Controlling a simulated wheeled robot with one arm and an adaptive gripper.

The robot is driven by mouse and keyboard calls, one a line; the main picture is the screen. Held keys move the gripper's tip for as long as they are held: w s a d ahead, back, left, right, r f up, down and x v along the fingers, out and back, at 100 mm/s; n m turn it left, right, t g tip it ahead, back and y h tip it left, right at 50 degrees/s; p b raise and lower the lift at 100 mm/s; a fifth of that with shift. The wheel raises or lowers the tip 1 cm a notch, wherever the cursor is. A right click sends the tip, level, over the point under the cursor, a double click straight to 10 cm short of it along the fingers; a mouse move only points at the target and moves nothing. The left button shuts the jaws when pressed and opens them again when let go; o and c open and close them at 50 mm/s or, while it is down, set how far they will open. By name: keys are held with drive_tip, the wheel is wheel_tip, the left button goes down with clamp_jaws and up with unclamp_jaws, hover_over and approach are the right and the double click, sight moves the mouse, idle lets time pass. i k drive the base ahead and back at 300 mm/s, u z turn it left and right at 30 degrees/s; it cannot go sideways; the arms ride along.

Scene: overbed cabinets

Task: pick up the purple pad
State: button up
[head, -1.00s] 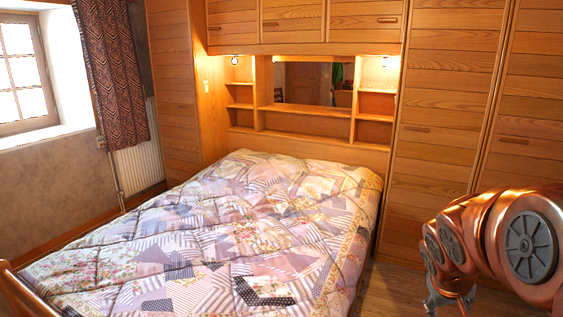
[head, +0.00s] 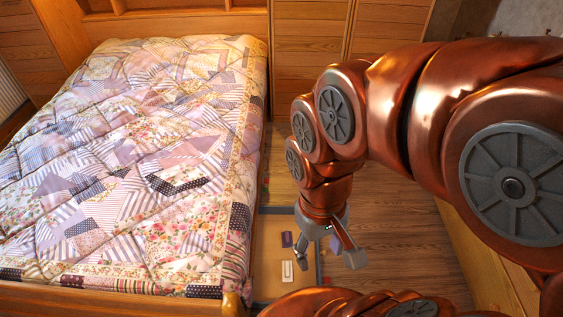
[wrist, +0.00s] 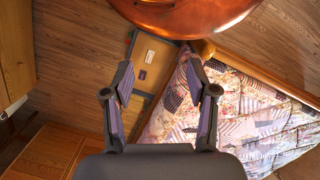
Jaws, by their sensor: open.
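The purple pad (head: 287,239) is a small dark purple block in the head view. It lies on a light wooden surface with grey edges (head: 268,262), low beside the bed. It also shows small in the wrist view (wrist: 142,75), between the two fingers and nearer the left one. My gripper (head: 326,258) is open and empty, pointing down. In the head view it hangs just right of the pad, apart from it. The wrist view shows its fingers (wrist: 160,72) spread wide. The height between gripper and pad is hard to tell.
A white block (head: 287,271) lies close to the pad, and a small red thing (head: 327,280) lies to the right. The bed with its patchwork quilt (head: 140,160) stands close on the left. Wooden floor (head: 400,225) is clear on the right.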

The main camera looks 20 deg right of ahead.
sight(287, 237)
drive_tip(key=u, duration=1.5)
drive_tip(key=k, duration=1.55)
drive_tip(key=z, duration=1.35)
